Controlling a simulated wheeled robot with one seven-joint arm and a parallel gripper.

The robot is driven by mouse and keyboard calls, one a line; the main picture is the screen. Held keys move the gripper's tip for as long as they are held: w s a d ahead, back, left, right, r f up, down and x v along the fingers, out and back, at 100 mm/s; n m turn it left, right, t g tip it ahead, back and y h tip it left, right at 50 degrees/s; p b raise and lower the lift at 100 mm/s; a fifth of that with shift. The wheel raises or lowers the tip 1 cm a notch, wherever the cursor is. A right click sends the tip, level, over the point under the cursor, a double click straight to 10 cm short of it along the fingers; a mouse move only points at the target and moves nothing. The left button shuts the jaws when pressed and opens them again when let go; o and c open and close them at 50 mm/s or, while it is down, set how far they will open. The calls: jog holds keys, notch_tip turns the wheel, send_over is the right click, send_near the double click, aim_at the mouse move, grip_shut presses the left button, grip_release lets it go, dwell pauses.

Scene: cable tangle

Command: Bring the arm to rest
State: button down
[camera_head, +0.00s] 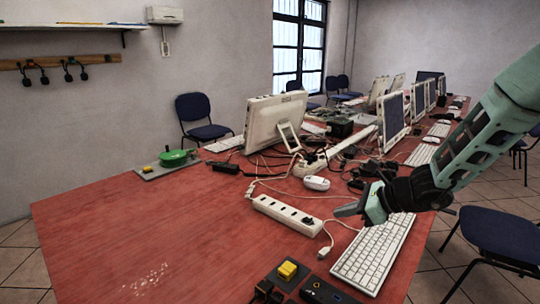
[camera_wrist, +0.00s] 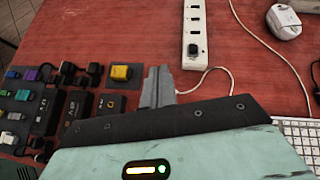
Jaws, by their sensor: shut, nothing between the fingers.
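My arm (camera_head: 482,135) reaches in from the right over the red table (camera_head: 120,225). My gripper (camera_head: 347,211) is shut and empty, above the table near the white keyboard (camera_head: 374,254) and the white power strip (camera_head: 288,215). In the wrist view my gripper (camera_wrist: 158,86) shows its fingers together, with bare red table beyond them. The power strip also shows in the wrist view (camera_wrist: 194,22), ahead and to the right of the fingers, with a dark plug in one socket. The keyboard shows there at the right edge (camera_wrist: 303,136).
A yellow block (camera_head: 288,270) sits on a dark pad at the front edge, beside black adapters (camera_wrist: 75,110). A white mouse (camera_head: 316,183), tangled cables and monitors (camera_head: 274,120) crowd the table's far part. A green reel (camera_head: 174,158) is at the left. The table's left front is clear.

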jog(key=s+a+r+n+g+h+p, duration=0.1)
jog(key=s+a+r+n+g, duration=0.25)
jog(key=s+a+n, duration=0.4)
jog(key=s+a+r+n+g+p, duration=0.25)
jog(key=s+a+n+g, duration=0.2)
jog(key=s+n, duration=0.55)
jog(key=s+d+r+n+h, duration=0.2)
jog(key=s+n+h, duration=0.1)
jog(key=s+n, duration=0.4)
jog(key=s+d+r+n+t+h+p, duration=0.1)
jog(key=s+r+n+h, duration=0.1)
jog(key=s+n+h, duration=0.2)
jog(key=s+n, duration=0.3)
jog(key=s, duration=0.3)
jog(key=shift+d+t+p, duration=0.3)
jog(key=shift+d, duration=0.05)
